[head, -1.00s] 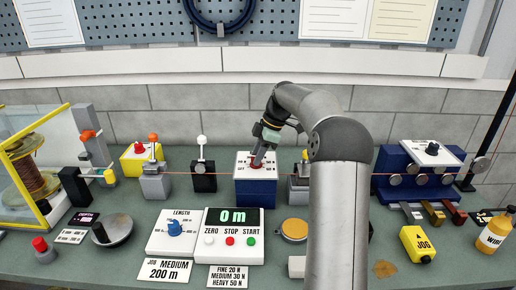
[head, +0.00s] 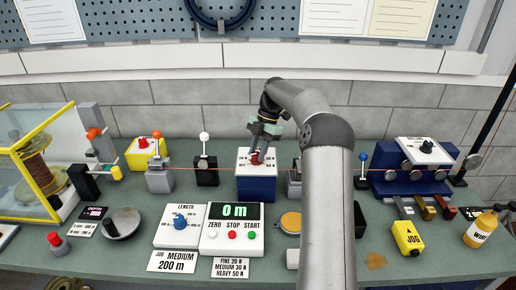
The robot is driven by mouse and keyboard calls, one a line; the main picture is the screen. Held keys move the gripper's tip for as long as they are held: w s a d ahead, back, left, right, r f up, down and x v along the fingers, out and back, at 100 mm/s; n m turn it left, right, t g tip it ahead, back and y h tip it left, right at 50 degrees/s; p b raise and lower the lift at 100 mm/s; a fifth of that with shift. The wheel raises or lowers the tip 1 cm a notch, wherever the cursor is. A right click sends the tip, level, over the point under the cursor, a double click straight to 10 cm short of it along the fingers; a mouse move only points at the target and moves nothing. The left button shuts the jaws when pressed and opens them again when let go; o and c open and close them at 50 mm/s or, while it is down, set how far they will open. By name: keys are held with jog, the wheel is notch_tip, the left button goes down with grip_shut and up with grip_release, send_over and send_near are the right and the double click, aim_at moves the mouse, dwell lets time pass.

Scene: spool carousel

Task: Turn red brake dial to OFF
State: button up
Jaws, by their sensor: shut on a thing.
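The red brake dial (head: 256,158) sits on the white top plate of a dark blue box (head: 256,188) at the middle of the bench. My gripper (head: 257,152) points down at it from above and is shut on the dial. The fingers cover part of the dial and of the lettering on the plate. The plate's labels are too small to read, so I cannot tell which mark the dial points at.
A control panel with a "0 m" display (head: 234,226) stands in front of the box. Levers with a white knob (head: 204,138) and an orange knob (head: 157,136) stand to the left. A copper wire (head: 222,169) runs across the bench. A blue roller block (head: 385,181) is at the right.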

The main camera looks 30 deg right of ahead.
dwell(0.4)
jog(key=o, duration=1)
jog(key=shift+p+v, duration=1.3)
jog(key=shift+v, duration=4.7)
jog(key=shift+a, duration=0.1)
